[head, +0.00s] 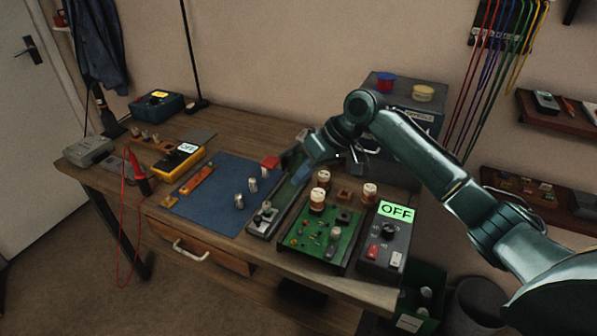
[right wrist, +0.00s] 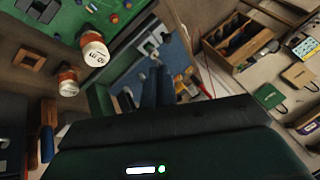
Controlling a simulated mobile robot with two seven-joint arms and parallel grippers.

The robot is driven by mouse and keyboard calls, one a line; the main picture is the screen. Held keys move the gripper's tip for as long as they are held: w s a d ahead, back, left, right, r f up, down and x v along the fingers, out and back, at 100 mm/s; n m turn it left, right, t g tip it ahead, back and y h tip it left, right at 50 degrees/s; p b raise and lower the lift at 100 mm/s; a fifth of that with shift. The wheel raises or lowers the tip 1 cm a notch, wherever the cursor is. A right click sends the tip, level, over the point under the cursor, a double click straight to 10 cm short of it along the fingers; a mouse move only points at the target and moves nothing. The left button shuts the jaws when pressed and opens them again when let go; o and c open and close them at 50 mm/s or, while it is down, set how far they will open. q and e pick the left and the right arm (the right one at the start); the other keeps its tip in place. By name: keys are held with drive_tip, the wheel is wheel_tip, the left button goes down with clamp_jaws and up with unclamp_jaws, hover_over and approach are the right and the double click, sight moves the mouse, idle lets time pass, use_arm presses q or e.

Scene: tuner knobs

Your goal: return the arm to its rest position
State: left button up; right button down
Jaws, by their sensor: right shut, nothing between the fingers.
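My right arm, teal, reaches in from the right of the head view and bends down above the back of the workbench (head: 222,142). Its gripper (head: 303,172) is over the bench behind the green circuit board (head: 315,257), partly hidden by my own wrist. In the right wrist view the dark fingers (right wrist: 155,88) are together with nothing held. Two knobs with white tops, one large (right wrist: 93,48) and one smaller (right wrist: 68,82), stand left of the fingers there. My left gripper is in neither view.
A dark box with a green OFF display (head: 396,211) stands right of the board. A blue mat (head: 215,205) with small metal parts lies to the left. A yellow meter (head: 178,162) is farther left. A dark cabinet (head: 425,107) stands behind my arm.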

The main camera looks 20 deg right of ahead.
drive_tip(key=shift+f, duration=0.1)
drive_tip(key=shift+n+h, duration=0.5)
drive_tip(key=shift+n, duration=0.1)
drive_tip(key=s+a+f, duration=0.1)
drive_tip(key=s+f, duration=0.1)
drive_tip(key=f, duration=0.1)
drive_tip(key=s+a+f, duration=0.2)
drive_tip(key=s+f, duration=0.1)
drive_tip(key=s+a+f, duration=0.2)
drive_tip(key=s+f, duration=0.1)
drive_tip(key=shift+s+a+f, duration=0.1)
drive_tip(key=shift+s+f, duration=0.15)
drive_tip(key=shift+f, duration=0.1)
drive_tip(key=s+d+f+m+h, duration=0.2)
drive_tip(key=s+d+h, duration=0.1)
drive_tip(key=s, duration=0.8)
drive_tip(key=s+d+f+m+h, duration=0.2)
drive_tip(key=s+d, duration=0.1)
drive_tip(key=s, duration=0.9)
drive_tip(key=w+a+f+n+t+y+p, duration=0.1)
drive_tip(key=w+a+f+t+y, duration=0.2)
drive_tip(key=w+a+f+t, duration=0.3)
drive_tip(key=shift+w+a+t, duration=0.35)
drive_tip(key=shift+w+t, duration=0.1)
drive_tip(key=shift+t, duration=0.55)
